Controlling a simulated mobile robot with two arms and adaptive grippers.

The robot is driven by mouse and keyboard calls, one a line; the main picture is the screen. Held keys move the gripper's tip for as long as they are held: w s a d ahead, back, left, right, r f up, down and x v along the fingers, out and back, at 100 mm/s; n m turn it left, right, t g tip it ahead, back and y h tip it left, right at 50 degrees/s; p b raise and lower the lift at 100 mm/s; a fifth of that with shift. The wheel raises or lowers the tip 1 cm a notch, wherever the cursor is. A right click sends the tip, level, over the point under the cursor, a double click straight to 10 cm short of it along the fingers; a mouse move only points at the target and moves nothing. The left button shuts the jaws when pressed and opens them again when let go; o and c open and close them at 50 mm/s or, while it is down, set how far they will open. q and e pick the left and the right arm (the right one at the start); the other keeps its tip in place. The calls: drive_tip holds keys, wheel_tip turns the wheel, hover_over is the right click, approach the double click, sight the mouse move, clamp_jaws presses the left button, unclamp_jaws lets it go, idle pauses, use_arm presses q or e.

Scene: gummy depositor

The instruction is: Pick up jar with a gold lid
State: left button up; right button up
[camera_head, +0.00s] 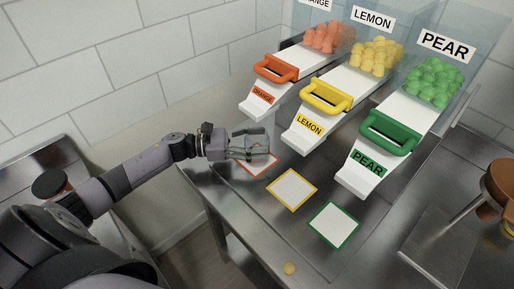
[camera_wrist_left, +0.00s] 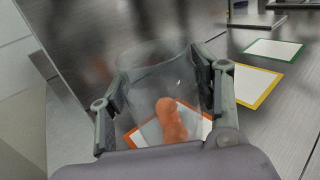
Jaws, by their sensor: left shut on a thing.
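My left gripper (camera_head: 252,146) is shut on a clear glass jar (camera_wrist_left: 150,62) above or on the orange-bordered square (camera_head: 263,169), below the orange chute. In the left wrist view the jar stands between the two fingers (camera_wrist_left: 165,95), with orange gummies (camera_wrist_left: 171,122) showing in it. I see no lid on this jar. In the head view the fingers mostly hide it. A small round gold piece (camera_head: 289,268), possibly a lid, lies near the table's front edge. My right gripper is out of view.
Orange (camera_head: 276,69), yellow (camera_head: 325,98) and green (camera_head: 388,133) handles sit on the sloped chutes. Yellow-bordered (camera_head: 291,190) and green-bordered (camera_head: 335,225) squares lie on the metal table. A brown round object (camera_head: 500,183) stands at the right.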

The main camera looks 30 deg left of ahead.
use_arm(q)
drive_tip(key=c, duration=0.4)
drive_tip(key=shift+s+a+r+b, duration=0.1)
drive_tip(key=shift+s+r+b, duration=0.15)
drive_tip(key=shift+b, duration=0.35)
wheel_tip(320, 180, up, 6)
drive_tip(key=b, duration=0.2)
drive_tip(key=s+a, duration=0.2)
drive_tip(key=s, duration=0.4)
drive_tip(key=s+a+b, duration=0.1)
drive_tip(key=s+a, duration=0.1)
drive_tip(key=s, duration=0.4)
drive_tip(key=s+a, duration=0.2)
drive_tip(key=s, duration=0.4)
drive_tip(key=shift+s+a+r+b, duration=0.2)
drive_tip(key=shift+r+b, duration=0.05)
drive_tip(key=shift+b, duration=0.15)
drive_tip(key=o, duration=0.6)
drive_tip(key=c, duration=1.1)
